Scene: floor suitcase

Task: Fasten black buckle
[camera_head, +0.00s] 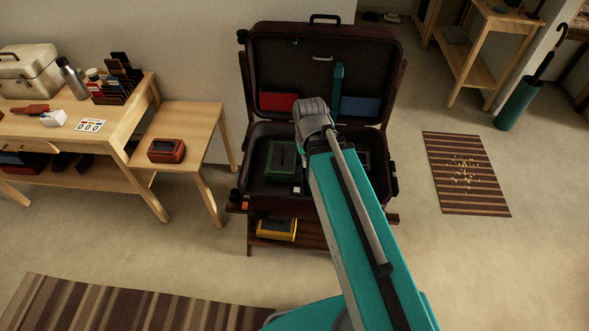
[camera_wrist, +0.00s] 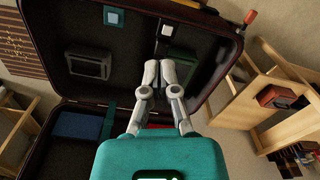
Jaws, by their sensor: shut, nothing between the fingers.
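The open dark suitcase (camera_head: 258,128) stands on a low wooden stand, lid raised. In the wrist view, a pale square piece (camera_wrist: 166,29) sits near the front rim of the suitcase base, with a dark strap-like part below it, perhaps part of the black buckle; I cannot make out the buckle clearly. The pale piece also shows in the head view (camera_head: 296,189). My gripper (camera_wrist: 158,67) is shut and empty over the base, its fingertips just below that dark part in the picture. Whether they touch it is unclear. In the head view my arm hides the fingers.
A teal strap (camera_head: 337,85) hangs in the lid beside red (camera_head: 279,101) and blue (camera_head: 360,106) items. A green case (camera_head: 281,158) and a grey case (camera_wrist: 88,62) lie in the base. Wooden tables (camera_head: 190,112) stand left.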

